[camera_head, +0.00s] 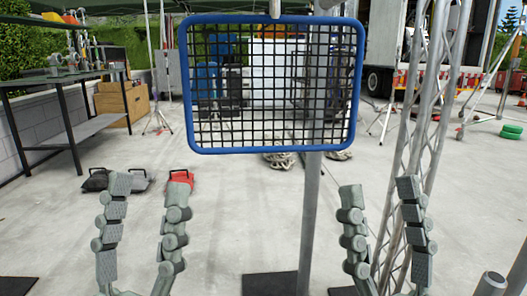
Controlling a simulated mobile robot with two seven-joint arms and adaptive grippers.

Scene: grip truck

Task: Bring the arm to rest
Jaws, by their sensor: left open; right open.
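My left gripper (149,186) is at the lower left of the head view. Its two jointed grey fingers stand upright and apart, with nothing between them. My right gripper (380,190) is at the lower right, also with its fingers upright and apart and nothing between them. Both grippers are below a blue-framed panel with a black grid (350,85). The lower parts of both grippers run out of the picture at the bottom edge.
A grey pole (308,215) stands under the grid panel, between my grippers. A metal truss (425,110) rises close behind my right gripper. A workbench (60,80) is at the left. A red bag (180,177) and dark bags lie on the concrete floor. Bare floor spreads around.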

